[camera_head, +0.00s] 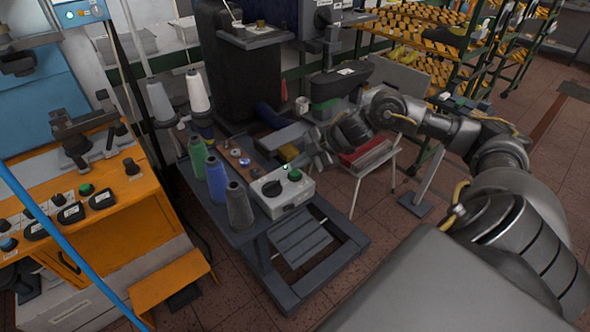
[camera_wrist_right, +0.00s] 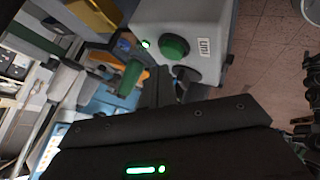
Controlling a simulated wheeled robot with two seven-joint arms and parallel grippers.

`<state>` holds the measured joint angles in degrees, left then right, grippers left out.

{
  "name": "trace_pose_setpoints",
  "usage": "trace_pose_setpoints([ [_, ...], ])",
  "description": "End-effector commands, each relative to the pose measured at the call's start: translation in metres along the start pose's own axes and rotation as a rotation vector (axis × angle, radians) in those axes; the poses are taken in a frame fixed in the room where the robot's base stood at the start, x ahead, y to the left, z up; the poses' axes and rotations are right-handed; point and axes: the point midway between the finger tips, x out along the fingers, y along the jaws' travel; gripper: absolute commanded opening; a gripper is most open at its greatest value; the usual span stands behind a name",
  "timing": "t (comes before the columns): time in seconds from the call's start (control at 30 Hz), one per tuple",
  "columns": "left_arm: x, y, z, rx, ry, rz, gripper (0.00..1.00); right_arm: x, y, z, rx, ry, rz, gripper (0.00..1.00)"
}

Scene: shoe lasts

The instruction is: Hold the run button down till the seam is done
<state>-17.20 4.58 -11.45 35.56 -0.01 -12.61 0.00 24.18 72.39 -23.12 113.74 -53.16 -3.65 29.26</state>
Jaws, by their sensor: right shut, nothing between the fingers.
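A pale grey control box (camera_head: 300,193) sits on the corner of the dark sewing bench. It carries a green button (camera_head: 295,175), a black knob (camera_head: 272,188) and a small lit green lamp (camera_head: 285,167). In the right wrist view the box (camera_wrist_right: 215,20) shows the green button (camera_wrist_right: 175,47), black knob (camera_wrist_right: 187,76) and lit lamp (camera_wrist_right: 146,44). My right gripper (camera_head: 319,160) is shut and empty beside the box, close to the green button. Its dark fingers (camera_wrist_right: 164,84) point toward the box; contact with the button cannot be told. My left gripper is out of view.
Green (camera_head: 199,157), blue (camera_head: 217,178) and grey (camera_head: 239,205) thread cones stand left of the box, with pale cones behind. An orange machine (camera_head: 120,215) stands at left. A stool with a red item (camera_head: 368,153) and racks of lasts (camera_head: 430,60) stand behind my right arm.

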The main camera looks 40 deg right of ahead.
Motion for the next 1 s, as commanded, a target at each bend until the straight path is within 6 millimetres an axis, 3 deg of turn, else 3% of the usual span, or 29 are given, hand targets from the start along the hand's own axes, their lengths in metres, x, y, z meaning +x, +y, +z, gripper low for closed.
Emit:
trace_pose_setpoints([
  [1.0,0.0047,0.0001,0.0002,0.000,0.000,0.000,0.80,0.0089,-0.0067,0.0059,0.000,0.000,-0.001,0.00],
])
